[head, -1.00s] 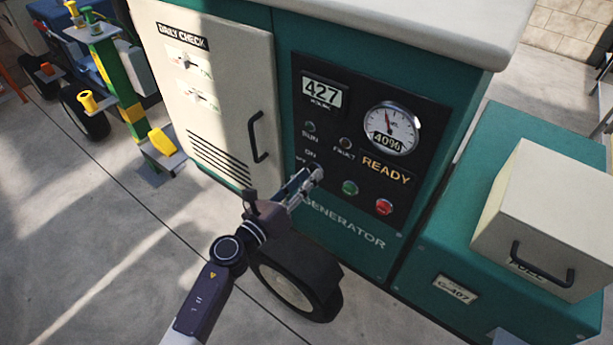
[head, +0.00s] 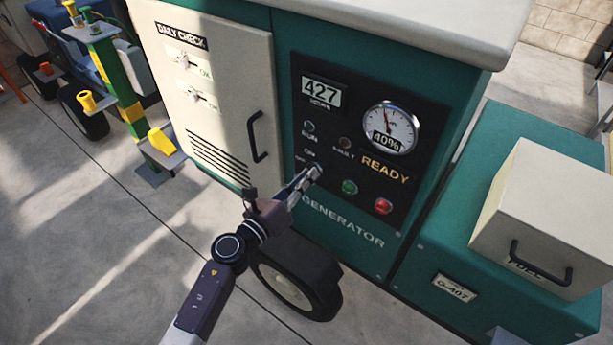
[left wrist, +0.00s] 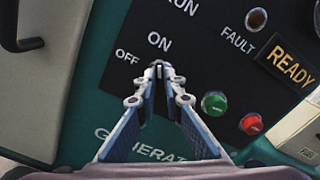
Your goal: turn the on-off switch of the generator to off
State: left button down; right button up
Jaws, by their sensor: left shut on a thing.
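The green generator (head: 345,240) has a black control panel (head: 335,125). Its on-off switch (left wrist: 159,66) shows in the left wrist view only as a small dark bit between my fingertips; the fingers hide most of it. The ON label is above the switch and the OFF label to its left. I cannot tell which way the switch points. My left gripper (head: 314,174) is at the lower left of the panel, shut on the switch; it also shows in the left wrist view (left wrist: 162,72). My right gripper is not in view.
A green button (left wrist: 214,103) and a red button (left wrist: 251,124) sit close to the right of my fingers. A cream door with a black handle (head: 258,137) is to the left. A fuel box (head: 530,225) stands at the right. A wheel (head: 295,280) is below.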

pick_arm(q)
jog(key=n+p, duration=0.3)
jog(key=n, duration=0.8)
jog(key=shift+a+f+p, duration=0.1)
jog(key=shift+f+p, duration=0.05)
jog(key=shift+p, duration=0.25)
jog(key=shift+n, duration=0.4)
jog(key=c, duration=2)
grip_release()
jog(key=shift+c, duration=0.2)
